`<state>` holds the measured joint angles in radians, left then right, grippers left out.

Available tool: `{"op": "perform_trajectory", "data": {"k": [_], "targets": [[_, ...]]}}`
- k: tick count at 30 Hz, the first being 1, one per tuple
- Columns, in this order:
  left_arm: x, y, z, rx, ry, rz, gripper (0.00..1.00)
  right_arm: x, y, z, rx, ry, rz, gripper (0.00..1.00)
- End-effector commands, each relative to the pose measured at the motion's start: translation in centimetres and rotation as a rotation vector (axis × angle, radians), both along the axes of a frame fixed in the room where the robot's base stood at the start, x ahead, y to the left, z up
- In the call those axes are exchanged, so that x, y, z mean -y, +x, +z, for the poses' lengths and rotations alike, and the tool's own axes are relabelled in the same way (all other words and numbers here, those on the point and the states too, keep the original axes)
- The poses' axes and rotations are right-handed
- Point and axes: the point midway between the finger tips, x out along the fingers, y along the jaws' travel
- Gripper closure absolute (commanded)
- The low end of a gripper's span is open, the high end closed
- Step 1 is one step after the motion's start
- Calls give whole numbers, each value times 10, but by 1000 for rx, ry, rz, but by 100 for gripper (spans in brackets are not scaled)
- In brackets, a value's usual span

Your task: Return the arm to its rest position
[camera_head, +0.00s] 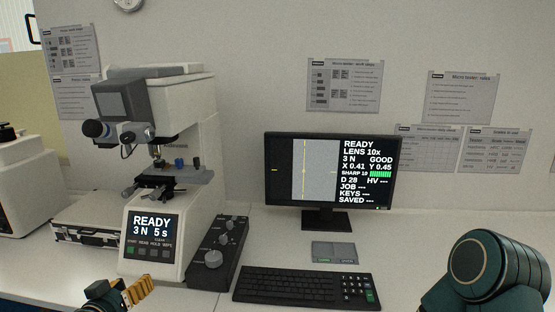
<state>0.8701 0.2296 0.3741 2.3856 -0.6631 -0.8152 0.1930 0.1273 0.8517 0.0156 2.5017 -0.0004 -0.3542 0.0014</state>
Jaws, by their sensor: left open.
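My left gripper (128,294) shows at the bottom edge, left of centre, in front of the hardness tester and low over the near side of the white bench. Its yellow ribbed finger points up and to the right; much of the gripper is cut off by the frame. It is open, and I see nothing held in it. A dark green rounded link of my right arm stands at the lower right; the right gripper is out of view. The white hardness tester (200,135) stands at the left, its panel (152,228) reading READY, 3 N, 5 s.
A black control box with knobs (217,252) sits right of the tester. A keyboard (305,287), a small grey pad (334,252) and a monitor (330,171) reading READY are mid-bench. A case (88,222) and another machine (25,185) are at left. Bench (405,268) right of the keyboard is clear.

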Motion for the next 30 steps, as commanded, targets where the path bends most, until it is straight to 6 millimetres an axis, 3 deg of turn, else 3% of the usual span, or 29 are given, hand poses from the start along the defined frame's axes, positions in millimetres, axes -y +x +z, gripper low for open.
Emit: {"op": "perform_trajectory", "data": {"k": [4,8,12,15,18,22,30], "targets": [[55,-1,-71,-205,-108,-44,44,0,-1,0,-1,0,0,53],[111,-21,-138,-435,-171,-97,44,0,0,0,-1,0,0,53],[171,-63,-201,-695,-195,-162,44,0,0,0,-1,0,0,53],[203,-101,-235,-869,-183,-203,44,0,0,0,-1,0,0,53],[224,-135,-259,-1006,-160,-233,44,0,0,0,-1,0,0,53],[237,-164,-275,-1117,-135,-252,44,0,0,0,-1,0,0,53],[240,-174,-280,-1155,-126,-255,44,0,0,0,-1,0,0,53]]}}
